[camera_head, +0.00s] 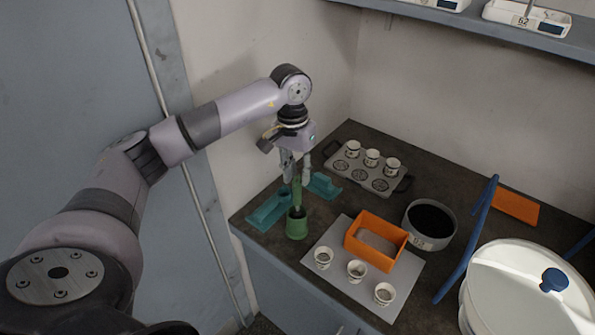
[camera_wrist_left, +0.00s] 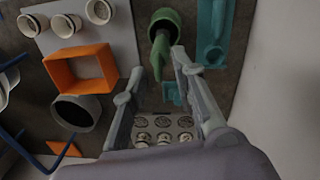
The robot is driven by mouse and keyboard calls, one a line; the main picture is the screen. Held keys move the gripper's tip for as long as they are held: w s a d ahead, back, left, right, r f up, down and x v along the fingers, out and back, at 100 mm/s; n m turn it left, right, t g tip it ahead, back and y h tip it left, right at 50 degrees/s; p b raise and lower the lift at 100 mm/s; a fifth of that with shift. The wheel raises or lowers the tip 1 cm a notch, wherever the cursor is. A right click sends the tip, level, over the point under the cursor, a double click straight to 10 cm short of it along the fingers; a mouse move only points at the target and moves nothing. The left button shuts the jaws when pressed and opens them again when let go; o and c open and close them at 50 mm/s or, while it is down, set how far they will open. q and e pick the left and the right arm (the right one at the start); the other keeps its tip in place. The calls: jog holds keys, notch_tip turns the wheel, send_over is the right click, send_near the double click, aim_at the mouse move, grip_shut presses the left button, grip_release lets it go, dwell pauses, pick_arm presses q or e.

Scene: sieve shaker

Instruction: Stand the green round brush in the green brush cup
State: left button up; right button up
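The green brush cup (camera_head: 297,227) stands near the front left of the dark bench; it also shows in the left wrist view (camera_wrist_left: 165,17). The green round brush (camera_head: 297,193) stands in the cup, its handle pointing up; the handle also shows in the left wrist view (camera_wrist_left: 157,55). The brush's lower end is hidden inside the cup. My left gripper (camera_head: 296,178) points down above the cup. In the left wrist view its fingers (camera_wrist_left: 155,68) are spread, with gaps beside the handle's upper end between them. My right gripper is not in view.
A teal holder (camera_head: 266,214) lies behind the cup. Right of it are a grey mat (camera_head: 330,275) with small white cups, an orange frame (camera_head: 376,240), a black-filled round pan (camera_head: 431,222) and a tray (camera_head: 352,187) with cups. A white bucket (camera_head: 520,290) stands far right.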

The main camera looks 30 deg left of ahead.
pick_arm(q)
jog(key=o, duration=0.3)
notch_tip(320, 180, up, 12)
jog(key=shift+a, duration=0.4)
dwell(1.0)
